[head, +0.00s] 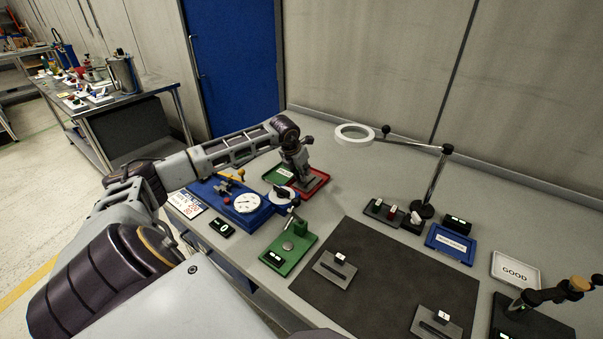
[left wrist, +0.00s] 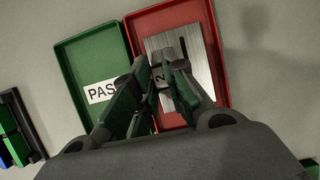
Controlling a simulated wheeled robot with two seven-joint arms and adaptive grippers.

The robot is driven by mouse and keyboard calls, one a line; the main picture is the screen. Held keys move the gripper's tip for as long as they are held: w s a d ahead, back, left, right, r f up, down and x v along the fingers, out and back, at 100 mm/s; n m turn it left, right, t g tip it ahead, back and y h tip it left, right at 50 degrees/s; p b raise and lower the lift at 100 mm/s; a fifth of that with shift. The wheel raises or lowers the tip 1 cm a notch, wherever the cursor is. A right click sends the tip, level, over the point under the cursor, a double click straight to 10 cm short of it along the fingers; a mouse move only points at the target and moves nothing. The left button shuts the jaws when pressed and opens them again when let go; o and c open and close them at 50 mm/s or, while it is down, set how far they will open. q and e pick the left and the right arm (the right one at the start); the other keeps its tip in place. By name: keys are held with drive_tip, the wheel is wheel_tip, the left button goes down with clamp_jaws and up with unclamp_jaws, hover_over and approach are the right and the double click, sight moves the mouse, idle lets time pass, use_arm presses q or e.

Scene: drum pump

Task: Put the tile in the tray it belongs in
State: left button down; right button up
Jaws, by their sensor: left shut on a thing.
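My left gripper (head: 299,174) is over the red tray (head: 324,178) at the back of the bench. It is shut on the tile (left wrist: 192,62), a silver metal plate with a dark slot and a small raised block marked 2. In the left wrist view the tile lies within the walls of the red tray (left wrist: 219,50); I cannot tell if it touches the floor. The green tray (left wrist: 72,55), labelled PASS, stands directly left of the red one. The fingertips (left wrist: 154,88) hide part of the tile and tray.
Two similar slotted plates (head: 330,270) (head: 428,324) lie on the dark mat (head: 400,270). A blue dial gauge unit (head: 243,205) and a green stand (head: 284,256) are in front of the trays. A ring lamp (head: 354,134) and a white GOOD tray (head: 515,270) are to the right.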

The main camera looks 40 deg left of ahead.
use_arm(q)
drive_tip(key=c, duration=1)
unclamp_jaws()
drive_tip(key=shift+c, duration=0.2)
drive_tip(key=shift+r, duration=0.15)
drive_tip(key=shift+r+p, duration=2)
drive_tip(key=shift+r, duration=1.9)
drive_tip(key=shift+r, duration=0.15)
